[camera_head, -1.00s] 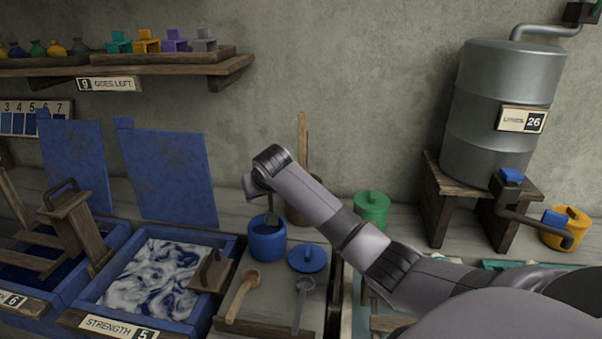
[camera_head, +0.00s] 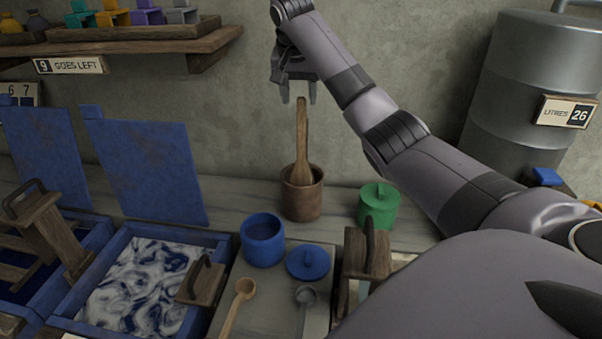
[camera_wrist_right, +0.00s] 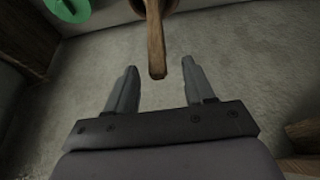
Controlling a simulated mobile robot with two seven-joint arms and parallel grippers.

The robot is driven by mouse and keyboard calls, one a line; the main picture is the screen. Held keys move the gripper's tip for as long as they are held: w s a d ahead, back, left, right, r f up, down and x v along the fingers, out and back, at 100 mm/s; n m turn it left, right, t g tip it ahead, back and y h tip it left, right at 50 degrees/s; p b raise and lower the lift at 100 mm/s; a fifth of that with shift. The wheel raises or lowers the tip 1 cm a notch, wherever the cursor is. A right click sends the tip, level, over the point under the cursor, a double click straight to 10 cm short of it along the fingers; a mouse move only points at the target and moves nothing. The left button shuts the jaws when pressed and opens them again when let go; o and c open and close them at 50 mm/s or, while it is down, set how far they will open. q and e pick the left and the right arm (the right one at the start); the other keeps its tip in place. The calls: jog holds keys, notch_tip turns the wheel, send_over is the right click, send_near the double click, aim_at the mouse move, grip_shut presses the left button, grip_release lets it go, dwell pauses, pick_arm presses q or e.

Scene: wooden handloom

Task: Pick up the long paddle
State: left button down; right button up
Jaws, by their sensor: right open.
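The long wooden paddle (camera_head: 302,145) stands upright, handle up, in a round brown wooden pot (camera_head: 303,196) at the back of the bench. My right gripper (camera_head: 299,98) is open and empty, fingers pointing down, at the top end of the paddle's handle. In the right wrist view the handle (camera_wrist_right: 156,42) comes from the top edge and ends just beyond the gap between the two open fingertips (camera_wrist_right: 160,75). The paddle's lower end is hidden inside the pot. My left gripper is not in view.
A blue pot (camera_head: 263,243) and its blue lid (camera_head: 308,262) are in front of the brown pot. A green lidded pot (camera_head: 379,208) stands to its right. A metal tank (camera_head: 520,90) is at right, a wall shelf (camera_head: 130,54) at upper left. A marbled vat (camera_head: 135,285) lies at front left.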

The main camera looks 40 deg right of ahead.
aim_at(302, 111)
jog(key=p+x, duration=0.1)
jog(key=x, duration=0.4)
jog(key=shift+s+d+f, duration=0.1)
jog(key=shift+d+f, duration=0.15)
jog(key=shift+f, duration=0.15)
grip_shut()
